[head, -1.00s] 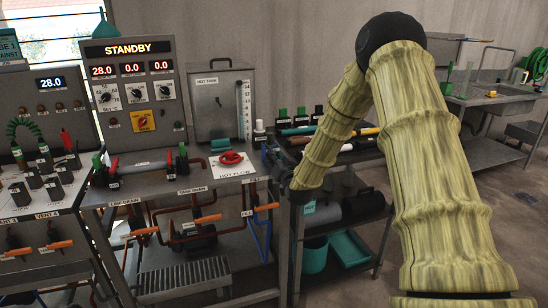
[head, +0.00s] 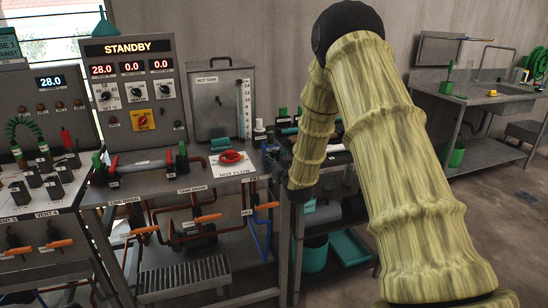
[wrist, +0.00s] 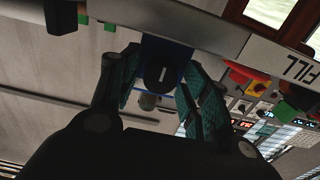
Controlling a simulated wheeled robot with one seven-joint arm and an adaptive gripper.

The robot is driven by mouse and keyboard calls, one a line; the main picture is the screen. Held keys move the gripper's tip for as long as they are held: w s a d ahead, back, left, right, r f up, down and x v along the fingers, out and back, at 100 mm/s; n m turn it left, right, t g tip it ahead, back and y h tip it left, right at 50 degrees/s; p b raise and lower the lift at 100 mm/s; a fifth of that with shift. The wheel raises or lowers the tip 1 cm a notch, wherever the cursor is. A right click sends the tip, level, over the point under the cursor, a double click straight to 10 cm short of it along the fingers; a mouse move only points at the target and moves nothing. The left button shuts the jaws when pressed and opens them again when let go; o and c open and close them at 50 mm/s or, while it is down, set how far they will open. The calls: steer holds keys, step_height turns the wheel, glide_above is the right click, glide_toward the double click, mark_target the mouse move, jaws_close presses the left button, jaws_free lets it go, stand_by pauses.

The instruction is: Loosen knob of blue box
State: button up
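In the wrist view, the blue box (wrist: 181,53) shows at the top middle, with a dark knob (wrist: 163,76) bearing a pale mark on its near face. My gripper (wrist: 160,72) is open, with one teal-padded finger on each side of the knob. I see no clear contact between the pads and the knob. In the head view, my gripper (head: 272,158) is at the right end of the middle bench, small and partly covered by my arm. The blue box is hard to make out there.
A red valve handle (head: 231,157) sits left of my gripper, below the grey hot tank (head: 222,103). A teal bin (head: 314,254) stands on the lower shelf. Floor is free at right.

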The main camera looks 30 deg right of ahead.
mark_target(275, 157)
steer(key=shift+f, duration=0.1)
steer(key=shift+v, duration=3.55)
steer(key=shift+s, duration=0.15)
steer(key=v, duration=1.1)
steer(key=shift+s, duration=0.4)
